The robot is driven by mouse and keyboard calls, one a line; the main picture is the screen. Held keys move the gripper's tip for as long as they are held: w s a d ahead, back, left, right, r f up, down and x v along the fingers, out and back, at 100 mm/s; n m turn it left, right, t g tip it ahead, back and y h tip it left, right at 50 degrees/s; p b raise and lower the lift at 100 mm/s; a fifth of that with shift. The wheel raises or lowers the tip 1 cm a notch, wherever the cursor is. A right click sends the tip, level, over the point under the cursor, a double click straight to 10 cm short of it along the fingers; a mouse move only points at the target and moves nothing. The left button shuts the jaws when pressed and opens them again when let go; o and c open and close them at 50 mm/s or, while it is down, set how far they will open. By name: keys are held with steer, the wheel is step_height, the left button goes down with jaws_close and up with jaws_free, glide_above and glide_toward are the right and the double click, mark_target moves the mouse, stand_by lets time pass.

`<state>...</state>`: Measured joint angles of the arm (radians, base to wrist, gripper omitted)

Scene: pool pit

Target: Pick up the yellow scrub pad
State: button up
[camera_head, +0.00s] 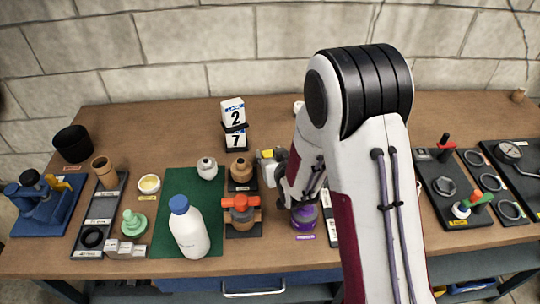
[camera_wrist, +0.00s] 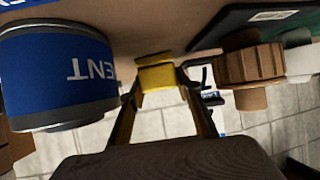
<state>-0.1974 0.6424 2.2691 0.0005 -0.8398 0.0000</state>
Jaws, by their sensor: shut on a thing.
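The yellow scrub pad (camera_wrist: 156,74) is a small yellow block between the two fingertips of my gripper (camera_wrist: 158,84) in the wrist view. My fingers are shut on it, one at each side. In the head view a yellow patch of it (camera_head: 279,154) shows just left of my arm, right of a brown ribbed knob (camera_head: 241,170). My arm hides much of my gripper there. I cannot tell whether the pad touches the table.
A large blue can (camera_wrist: 58,75) stands close on the left in the wrist view. The brown knob (camera_wrist: 250,64) is close on the right. In the head view, a white bottle with a blue cap (camera_head: 190,232), an orange-topped piece (camera_head: 240,210) and a purple jar (camera_head: 304,220) stand nearby.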

mark_target(270, 153)
steer(key=shift+r, duration=4.95)
steer(key=shift+r, duration=0.1)
